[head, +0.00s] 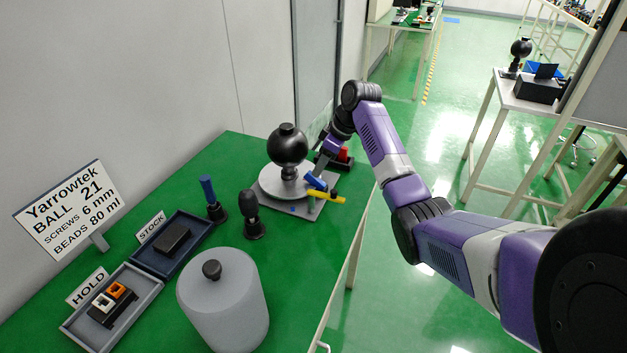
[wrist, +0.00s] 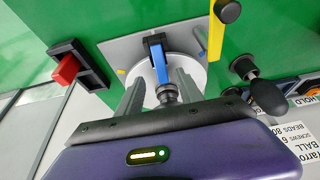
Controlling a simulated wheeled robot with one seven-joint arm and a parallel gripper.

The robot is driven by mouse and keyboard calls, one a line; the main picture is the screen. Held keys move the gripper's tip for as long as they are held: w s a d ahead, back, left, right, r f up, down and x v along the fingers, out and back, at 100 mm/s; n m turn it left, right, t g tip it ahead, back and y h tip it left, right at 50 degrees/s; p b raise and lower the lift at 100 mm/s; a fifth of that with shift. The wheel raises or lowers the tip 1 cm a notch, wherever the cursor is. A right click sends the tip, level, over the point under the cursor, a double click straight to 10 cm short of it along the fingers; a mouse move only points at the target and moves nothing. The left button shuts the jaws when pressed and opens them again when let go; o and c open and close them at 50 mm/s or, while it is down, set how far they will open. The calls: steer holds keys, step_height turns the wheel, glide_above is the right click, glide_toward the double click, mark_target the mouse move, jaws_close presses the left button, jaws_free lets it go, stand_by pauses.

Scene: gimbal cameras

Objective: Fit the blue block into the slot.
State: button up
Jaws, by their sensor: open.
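A blue bar-shaped piece (head: 316,182) stands at an angle beside the round disc on the grey plate. In the wrist view this blue piece (wrist: 161,64) meets a black bracket at its far end and shows between my fingers. My gripper (wrist: 161,78) is open, with a finger on either side of the blue piece and gaps showing; contact cannot be told. In the head view my gripper (head: 321,163) is above the plate's right part, partly hidden by the arm. I cannot make out which opening is the slot.
A black ball (head: 287,146) stands on the disc. A yellow bar (head: 326,195) lies near the plate's edge. A red block (wrist: 66,69) sits in a black holder. Black-based posts, a grey canister (head: 224,305) and the STOCK and HOLD trays (head: 130,345) occupy the nearer table.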

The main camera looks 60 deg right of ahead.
mark_target(315, 181)
steer(key=shift+w+x, duration=0.25)
steer(key=shift+x, duration=1.9)
steer(key=shift+a+r, duration=0.1)
steer(key=shift+a, duration=0.05)
jaws_close()
